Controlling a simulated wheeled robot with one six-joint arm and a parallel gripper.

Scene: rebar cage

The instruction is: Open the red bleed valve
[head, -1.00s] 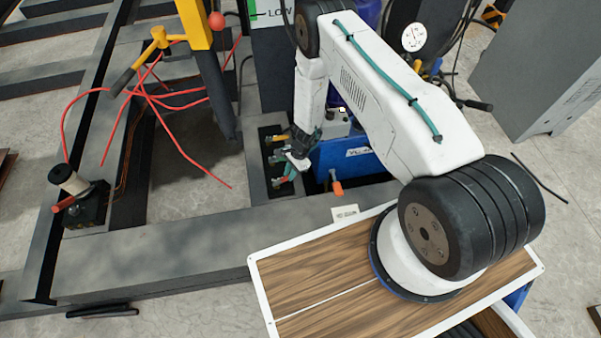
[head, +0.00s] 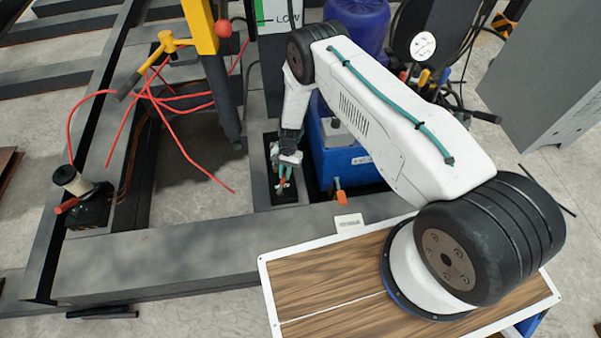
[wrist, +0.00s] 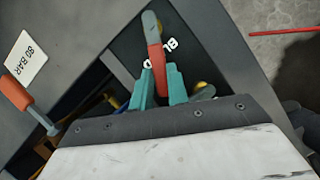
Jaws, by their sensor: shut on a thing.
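The red bleed valve's lever shows in the wrist view (wrist: 154,55), red with a grey-green tip, over a dark plate with partly hidden white lettering. My gripper (wrist: 160,78) is shut on this lever, with one teal finger on each side. In the head view my gripper (head: 285,176) points down at the narrow black valve plate (head: 273,152) on the grey frame. A bit of red (head: 282,186) shows at the fingertips there. The valve body and the lever's lower end are hidden by the fingers and the wrist.
A blue unit (head: 345,165) stands close right of the gripper. A yellow post (head: 200,25) and red hoses (head: 180,105) are left.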

